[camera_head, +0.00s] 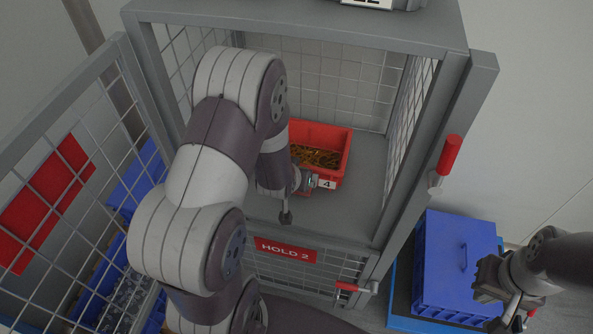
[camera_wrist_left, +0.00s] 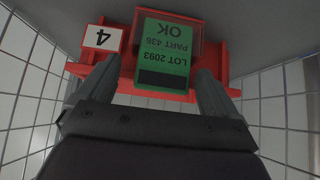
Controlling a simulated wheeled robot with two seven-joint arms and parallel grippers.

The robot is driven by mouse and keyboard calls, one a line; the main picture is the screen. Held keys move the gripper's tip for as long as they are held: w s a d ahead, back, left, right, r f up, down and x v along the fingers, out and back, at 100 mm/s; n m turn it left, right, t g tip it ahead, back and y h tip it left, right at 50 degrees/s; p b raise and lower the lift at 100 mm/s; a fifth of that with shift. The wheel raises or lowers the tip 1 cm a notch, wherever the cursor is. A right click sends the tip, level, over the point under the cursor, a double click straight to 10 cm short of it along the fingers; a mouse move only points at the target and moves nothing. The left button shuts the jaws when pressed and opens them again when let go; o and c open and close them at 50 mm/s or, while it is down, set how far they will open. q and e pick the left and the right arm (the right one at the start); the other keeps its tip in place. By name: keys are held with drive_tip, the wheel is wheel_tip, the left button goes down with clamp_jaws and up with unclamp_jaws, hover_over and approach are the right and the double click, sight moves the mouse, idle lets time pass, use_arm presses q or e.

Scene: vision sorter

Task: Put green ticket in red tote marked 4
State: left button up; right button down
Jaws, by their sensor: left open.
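The red tote marked 4 (camera_head: 343,150) stands inside the mesh cage with brass-coloured pieces in it. Its front also shows upside down in the left wrist view (camera_wrist_left: 126,74), with the white number 4 label (camera_wrist_left: 102,38). The green ticket (camera_wrist_left: 166,50), printed LOT 2093, PART 436, OK, is at the tote's front beside the label, overlapping a dark red frame; whether it is seated there I cannot tell. My left gripper (camera_wrist_left: 150,88) is open, its fingers on either side of the ticket's lower end. My right gripper (camera_head: 514,312) is at the lower right; its jaws are unclear.
The cage's mesh door (camera_head: 100,85) is open at the left. A red HOLD 2 sign (camera_head: 285,250) is below the cage opening. A red handle (camera_head: 449,155) is on the right post. A blue lidded crate (camera_head: 455,265) is beside my right gripper.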

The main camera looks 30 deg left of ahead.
use_arm(q)
drive_tip(key=shift+w+a+f, duration=0.25)
drive_tip(key=shift+a+f, duration=0.05)
drive_tip(key=shift+f, duration=0.15)
drive_tip(key=shift+d+r, duration=0.1)
drive_tip(key=shift+r, duration=0.4)
drive_tip(key=s+d+r+m+g+h+p, duration=0.1)
drive_tip(key=s+d+r+m+g+p, duration=0.2)
drive_tip(key=s+r, duration=1)
drive_tip(key=d+g+p, duration=0.1)
drive_tip(key=d+g, duration=0.2)
drive_tip(key=d, duration=0.2)
drive_tip(key=shift+s+r+h, duration=0.25)
drive_tip(key=shift+s+h, duration=0.05)
drive_tip(key=shift+h, duration=0.1)
use_arm(e)
drive_tip(key=r, duration=0.4)
drive_tip(key=shift+w+a, duration=0.2)
drive_tip(key=shift+w, duration=0.05)
use_arm(q)
drive_tip(key=shift+d, duration=0.1)
